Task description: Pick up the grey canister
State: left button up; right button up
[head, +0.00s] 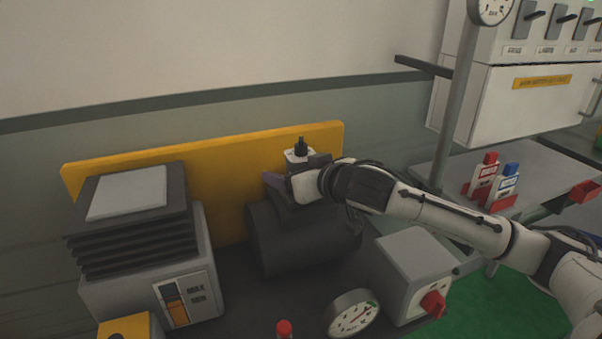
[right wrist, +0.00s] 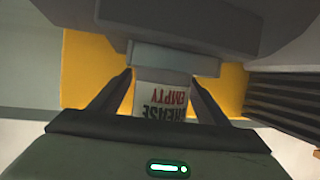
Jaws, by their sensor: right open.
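The grey canister (head: 297,155) is a small light grey block with a black nozzle on top, upright in front of the yellow panel. In the right wrist view the canister (right wrist: 163,104) carries the words "GREASE EMPTY" and sits between my two dark fingers. My right gripper (head: 283,181) reaches in from the right, just in front of the canister, and hides its lower part in the head view. In the right wrist view the gripper (right wrist: 163,75) is open, with a finger on each side of the canister and small gaps visible. My left gripper is not in view.
A dark drum (head: 290,245) lies below my right gripper. A ribbed grey machine (head: 140,225) stands at left. A grey box with a red knob (head: 410,262) and a round gauge (head: 352,314) are at front right. Red and blue bottles stand on the right shelf (head: 540,170).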

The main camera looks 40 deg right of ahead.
jog(key=shift+c, duration=0.4)
jog(key=c, duration=1.1)
jog(key=shift+r, duration=0.1)
